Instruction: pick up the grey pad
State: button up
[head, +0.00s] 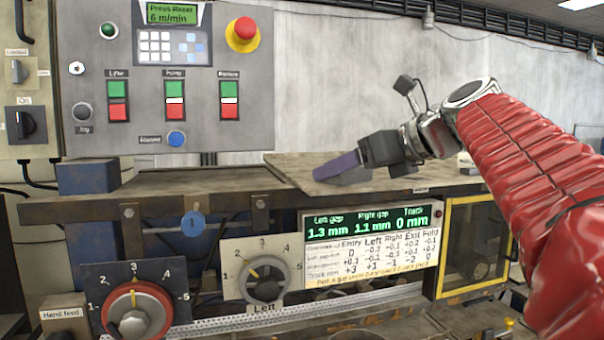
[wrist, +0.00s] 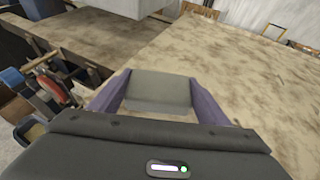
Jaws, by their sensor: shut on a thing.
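The grey pad (wrist: 160,90) is a flat grey block between the two purple fingers in the wrist view. My gripper (wrist: 158,95) is shut on it, with one finger against each side. In the head view my gripper (head: 338,167) reaches in from the right, low over the brown tabletop (head: 285,166). I cannot tell whether the pad touches the tabletop.
A control panel (head: 170,75) with buttons stands behind at the left. Below the tabletop are dials (head: 133,310), a green display (head: 367,222) and a yellow-framed window (head: 475,245).

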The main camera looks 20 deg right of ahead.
jog(key=shift+r, duration=0.1)
jog(key=shift+r, duration=4.95)
